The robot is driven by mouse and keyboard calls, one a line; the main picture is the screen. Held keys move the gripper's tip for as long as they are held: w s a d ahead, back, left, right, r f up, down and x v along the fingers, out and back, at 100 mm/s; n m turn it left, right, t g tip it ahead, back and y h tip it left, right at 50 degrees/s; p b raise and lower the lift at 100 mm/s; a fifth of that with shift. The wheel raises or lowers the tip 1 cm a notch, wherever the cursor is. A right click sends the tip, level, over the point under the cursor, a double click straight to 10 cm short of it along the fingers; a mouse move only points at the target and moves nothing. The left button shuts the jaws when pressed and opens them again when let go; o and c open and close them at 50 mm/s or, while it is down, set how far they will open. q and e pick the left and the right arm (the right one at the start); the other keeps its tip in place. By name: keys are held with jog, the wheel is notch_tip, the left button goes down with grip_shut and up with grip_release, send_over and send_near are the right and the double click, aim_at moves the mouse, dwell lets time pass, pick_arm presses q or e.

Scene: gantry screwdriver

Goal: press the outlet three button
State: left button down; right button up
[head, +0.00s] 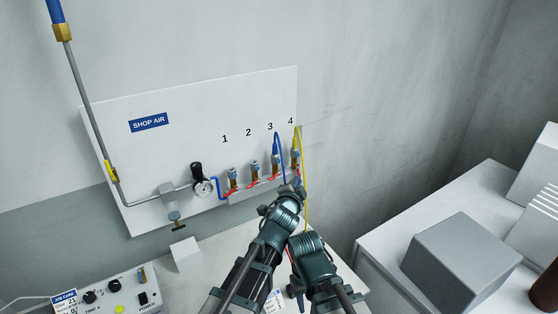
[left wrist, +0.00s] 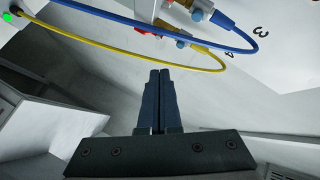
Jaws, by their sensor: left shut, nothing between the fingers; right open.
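Outlet three (head: 275,160) is a brass fitting with a light-blue part, a red lever and a blue hose, below the label 3 on the white panel (head: 200,140). Its button is too small to tell apart. Outlet four (head: 295,158), with a yellow hose, is beside it on the right. My left gripper (head: 294,186) is just below these outlets; its fingers are small in the head view. In the left wrist view the left gripper (left wrist: 159,75) is shut and empty, apart from the fittings and hoses above it. My right gripper (head: 305,245) is lower, beside the left arm; its fingers are mostly hidden.
The blue hose (left wrist: 225,48) and yellow hose (left wrist: 130,55) loop close above my left fingers. Outlets one (head: 233,178) and two (head: 254,168) and a gauge (head: 203,188) are to the left. A grey box (head: 462,258) stands on the right bench.

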aim_at(278, 161)
pick_arm(q)
jog(key=w+a, duration=0.4)
jog(key=w, duration=0.3)
jog(key=shift+w+a, duration=0.15)
jog(key=shift+a, duration=0.25)
jog(key=shift+w+a, duration=0.1)
dwell(2.0)
jog(key=shift+w+a, duration=0.15)
jog(key=shift+w, duration=0.1)
jog(key=shift+w+a, duration=0.25)
jog(key=shift+w, duration=0.15)
dwell(0.7)
jog(key=shift+s, duration=0.15)
jog(key=shift+s+d, duration=0.45)
jog(key=shift+s, duration=0.15)
jog(key=shift+s, duration=0.1)
